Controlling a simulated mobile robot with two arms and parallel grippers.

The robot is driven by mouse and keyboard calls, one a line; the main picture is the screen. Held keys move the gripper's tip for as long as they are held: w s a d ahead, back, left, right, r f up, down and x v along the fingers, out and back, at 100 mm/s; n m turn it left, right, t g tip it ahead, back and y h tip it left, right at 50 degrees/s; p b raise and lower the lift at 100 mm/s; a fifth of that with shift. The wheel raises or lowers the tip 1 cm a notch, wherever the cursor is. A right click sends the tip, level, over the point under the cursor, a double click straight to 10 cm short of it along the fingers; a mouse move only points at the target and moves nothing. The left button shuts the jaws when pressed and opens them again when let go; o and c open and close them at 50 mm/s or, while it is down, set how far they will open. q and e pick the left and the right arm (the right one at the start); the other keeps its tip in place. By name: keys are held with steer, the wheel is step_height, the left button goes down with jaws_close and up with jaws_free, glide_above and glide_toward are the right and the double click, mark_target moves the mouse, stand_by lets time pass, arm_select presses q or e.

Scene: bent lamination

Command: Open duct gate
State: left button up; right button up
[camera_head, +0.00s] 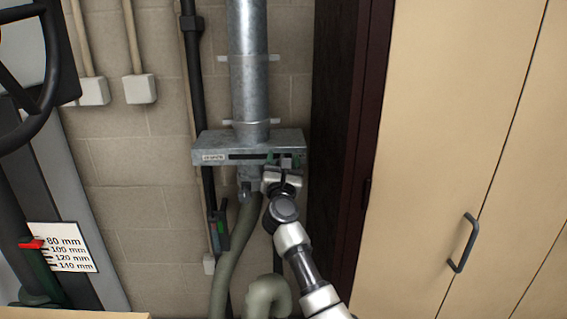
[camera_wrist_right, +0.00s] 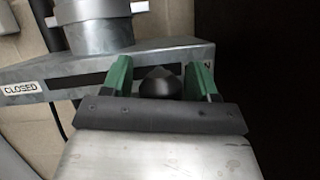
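The duct gate (camera_head: 215,145) is a grey metal box on the round duct (camera_head: 249,60), with a dark horizontal slot in its front. In the right wrist view the gate housing (camera_wrist_right: 60,70) has a "CLOSED" label (camera_wrist_right: 20,89) at its left end. A label at the right end is mostly hidden, with only an "N" readable. A black knob (camera_wrist_right: 160,83) sits toward the slot's right end. My right gripper (camera_head: 284,163) is at the gate's right part. Its green fingers (camera_wrist_right: 160,80) stand on either side of the knob, with narrow gaps showing. My left gripper is out of view.
A flexible hose (camera_head: 238,255) hangs below the gate, beside a dark vertical pipe (camera_head: 192,70). A beige cabinet (camera_head: 430,120) with a dark handle (camera_head: 463,243) stands at right. A black handwheel (camera_head: 48,80) and a thickness scale (camera_head: 70,250) are at left.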

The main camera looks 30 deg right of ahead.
steer(key=shift+s, duration=0.1)
steer(key=shift+s+a+f, duration=0.2)
steer(key=shift+f, duration=0.05)
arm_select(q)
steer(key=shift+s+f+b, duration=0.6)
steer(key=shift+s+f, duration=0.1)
arm_select(e)
steer(key=v, duration=1)
steer(key=shift+r, duration=0.1)
